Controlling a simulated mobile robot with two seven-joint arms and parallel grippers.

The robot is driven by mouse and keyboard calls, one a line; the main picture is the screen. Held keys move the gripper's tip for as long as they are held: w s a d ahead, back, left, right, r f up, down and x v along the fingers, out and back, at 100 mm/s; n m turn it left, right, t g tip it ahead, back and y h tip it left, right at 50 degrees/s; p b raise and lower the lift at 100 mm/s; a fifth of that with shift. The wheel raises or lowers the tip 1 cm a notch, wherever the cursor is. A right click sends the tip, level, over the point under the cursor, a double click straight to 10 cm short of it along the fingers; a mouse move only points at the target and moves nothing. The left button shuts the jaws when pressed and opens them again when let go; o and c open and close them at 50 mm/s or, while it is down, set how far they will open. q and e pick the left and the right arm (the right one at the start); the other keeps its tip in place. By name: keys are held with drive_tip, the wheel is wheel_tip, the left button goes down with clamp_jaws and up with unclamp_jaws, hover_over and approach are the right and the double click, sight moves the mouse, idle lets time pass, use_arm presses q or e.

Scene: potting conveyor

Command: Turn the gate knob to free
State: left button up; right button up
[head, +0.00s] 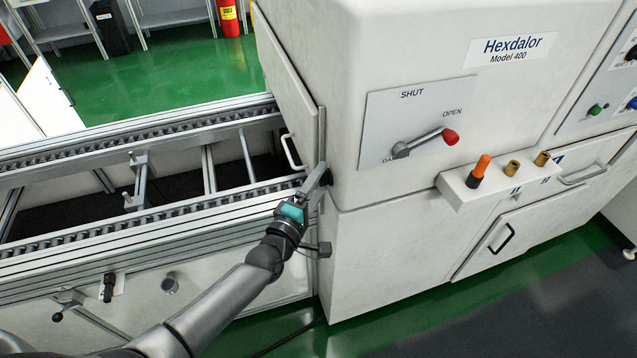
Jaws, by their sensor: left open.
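My left gripper (315,184) reaches in from the bottom left, its teal-marked wrist just beside the machine's front left edge. No label for a free position is readable there. Another black knob (108,287) sits on a small pale plate on the conveyor's front panel at the lower left. My right gripper is not in view.
The white machine (400,235) has a lever with a red knob (450,136) on a SHUT/OPEN plate. A small shelf carries an orange-topped handle (482,167) and brass pieces. The roller conveyor (120,220) runs left from the machine. A white handle (291,153) is close above my gripper.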

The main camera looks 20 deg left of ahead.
use_arm(q)
drive_tip(key=shift+c, duration=0.2)
clamp_jaws()
idle(0.5)
